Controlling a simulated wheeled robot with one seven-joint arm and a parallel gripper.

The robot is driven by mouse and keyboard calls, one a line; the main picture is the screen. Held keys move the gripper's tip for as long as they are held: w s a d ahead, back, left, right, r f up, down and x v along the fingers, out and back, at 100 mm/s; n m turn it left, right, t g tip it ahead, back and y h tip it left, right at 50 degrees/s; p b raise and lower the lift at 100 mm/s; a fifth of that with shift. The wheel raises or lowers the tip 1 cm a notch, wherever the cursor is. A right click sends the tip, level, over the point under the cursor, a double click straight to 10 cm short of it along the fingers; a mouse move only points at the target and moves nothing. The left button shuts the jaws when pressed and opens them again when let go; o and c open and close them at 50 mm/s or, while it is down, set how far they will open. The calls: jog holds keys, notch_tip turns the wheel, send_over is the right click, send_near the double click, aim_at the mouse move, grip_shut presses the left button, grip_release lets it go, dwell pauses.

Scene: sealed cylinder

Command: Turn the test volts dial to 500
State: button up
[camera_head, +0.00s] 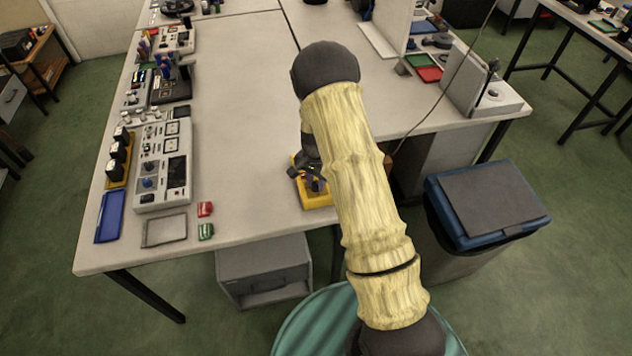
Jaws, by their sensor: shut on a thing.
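A small yellow instrument (318,202) sits near the front edge of the bench, left of my pale-sleeved arm. My dark gripper (312,180) is down at this instrument and is shut on a small blue-purple part (319,185) on its top. This part looks like the dial, but the gripper and arm hide much of it. The dial's markings and the setting it points to are too small to read.
A grey panel with meters and blue knobs (148,182) stands at the left. Near it lie a blue tray (110,216), a grey tray (164,230), a red block (205,209) and a green block (206,231). The middle bench is clear. A blue bin (485,205) stands right.

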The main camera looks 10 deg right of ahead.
aim_at(316, 184)
jog(key=shift+m, duration=1.1)
jog(key=o, duration=1)
notch_tip(316, 184, up, 18)
jog(key=b, duration=0.2)
jog(key=shift+f, duration=0.25)
